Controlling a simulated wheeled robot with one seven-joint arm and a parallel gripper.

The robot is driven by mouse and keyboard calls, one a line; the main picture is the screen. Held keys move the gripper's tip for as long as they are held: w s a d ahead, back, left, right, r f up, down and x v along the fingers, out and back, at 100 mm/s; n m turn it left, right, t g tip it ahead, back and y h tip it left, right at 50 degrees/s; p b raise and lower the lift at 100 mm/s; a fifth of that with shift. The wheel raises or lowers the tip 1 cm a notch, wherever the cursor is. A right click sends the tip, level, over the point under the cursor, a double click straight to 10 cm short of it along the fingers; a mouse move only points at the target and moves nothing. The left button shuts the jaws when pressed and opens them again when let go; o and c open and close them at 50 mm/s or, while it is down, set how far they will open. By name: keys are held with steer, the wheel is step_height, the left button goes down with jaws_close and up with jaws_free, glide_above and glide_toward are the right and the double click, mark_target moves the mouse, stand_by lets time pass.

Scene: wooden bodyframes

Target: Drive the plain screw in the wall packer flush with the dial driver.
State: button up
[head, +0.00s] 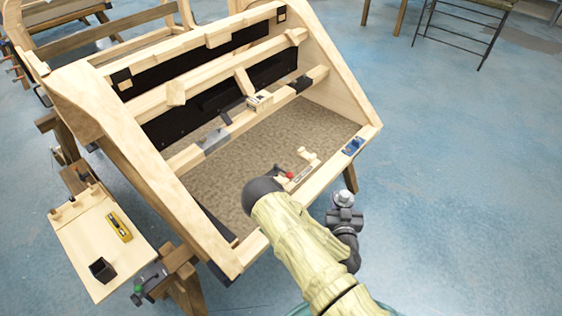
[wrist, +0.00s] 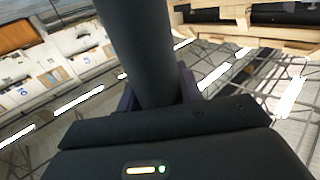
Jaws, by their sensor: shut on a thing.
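In the wrist view, my gripper (wrist: 158,98) is shut on a thick dark grey cylinder (wrist: 145,45). The cylinder runs up out of the picture, so its tip and any dial are hidden. It looks like the body of the dial driver. In the head view, my sleeved arm crosses the lower middle, and I cannot clearly make out the jaws. The wooden bodyframe (head: 120,120) stands ahead, with a grey block (head: 214,140), a pale block (head: 259,101) and a dark block (head: 301,84) on its middle rail. I cannot tell which is the wall packer. No screw can be made out.
A side board (head: 75,240) at left carries a yellow device (head: 118,227) and a black cup (head: 102,270). A blue item (head: 353,146) lies on the frame's right edge. A red-tipped item (head: 288,175) lies near my elbow.

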steer(key=shift+w, duration=0.1)
steer(key=shift+s+a+r, duration=0.1)
steer(key=shift+s+a, duration=0.05)
steer(key=shift+s, duration=0.1)
steer(key=shift+w+a, duration=0.1)
steer(key=shift+a, duration=0.15)
steer(key=w+a+r+m+h+b, duration=0.1)
steer(key=w+a+b, duration=0.3)
steer(key=a, duration=0.4)
steer(key=w+a+r+m+h+b, duration=0.2)
steer(key=w+a+r+h+b, duration=0.1)
steer(key=a, duration=0.6)
steer(key=w+h+b, duration=0.1)
steer(key=w+b, duration=0.1)
steer(key=b, duration=0.1)
steer(key=shift+w+r+g, duration=0.3)
steer(key=shift+r+g, duration=0.1)
steer(key=shift+f, duration=0.1)
